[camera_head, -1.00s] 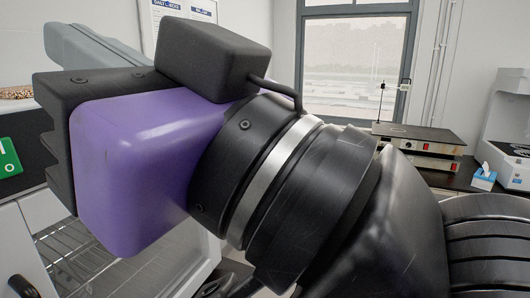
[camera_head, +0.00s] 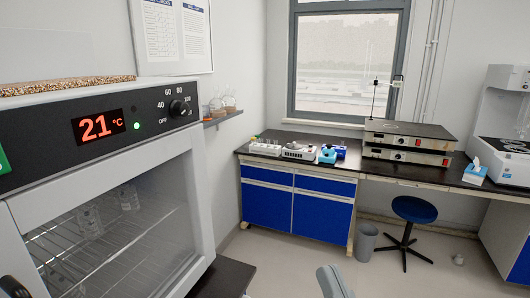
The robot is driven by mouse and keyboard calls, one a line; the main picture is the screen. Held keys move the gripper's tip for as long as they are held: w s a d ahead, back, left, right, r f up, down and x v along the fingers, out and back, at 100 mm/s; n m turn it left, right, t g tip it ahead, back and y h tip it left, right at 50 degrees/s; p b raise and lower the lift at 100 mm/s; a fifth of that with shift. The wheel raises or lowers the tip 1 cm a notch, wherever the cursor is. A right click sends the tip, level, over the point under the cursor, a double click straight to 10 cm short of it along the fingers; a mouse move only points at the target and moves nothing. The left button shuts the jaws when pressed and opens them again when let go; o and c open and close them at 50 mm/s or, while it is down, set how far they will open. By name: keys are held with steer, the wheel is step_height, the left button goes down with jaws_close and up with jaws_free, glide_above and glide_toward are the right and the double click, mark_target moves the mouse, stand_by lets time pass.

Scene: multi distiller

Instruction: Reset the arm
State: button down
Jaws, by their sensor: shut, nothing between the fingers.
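My gripper (camera_head: 334,282) shows only as a light grey tip at the bottom edge of the head view, right of the middle. It is shut and empty, and apart from the furniture around it. The rest of my gripper and arm is out of the frame.
A drying oven (camera_head: 107,135) with a glass door and a red 21 °C display fills the left side. A blue-fronted bench (camera_head: 295,205) with small devices stands at the back. A stool (camera_head: 413,210), a bin (camera_head: 367,240) and stacked hotplates (camera_head: 408,140) are at the right.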

steer(key=s+d+f+g+h, duration=0.2)
steer(key=s+d+f, duration=0.1)
steer(key=s+f, duration=0.5)
steer(key=s+d+f+g+h, duration=0.2)
steer(key=s+d+f, duration=0.2)
steer(key=s+f, duration=0.4)
steer(key=s+d+f+g+h, duration=0.2)
steer(key=s+d+f+g, duration=0.1)
steer(key=s+f, duration=0.5)
steer(key=shift+s+d+f+m+h, duration=0.25)
steer(key=shift+s+d+m+h, duration=0.15)
steer(key=shift+s+d, duration=0.45)
steer(key=c, duration=2.1)
jaws_free()
steer(key=shift+a, duration=0.1)
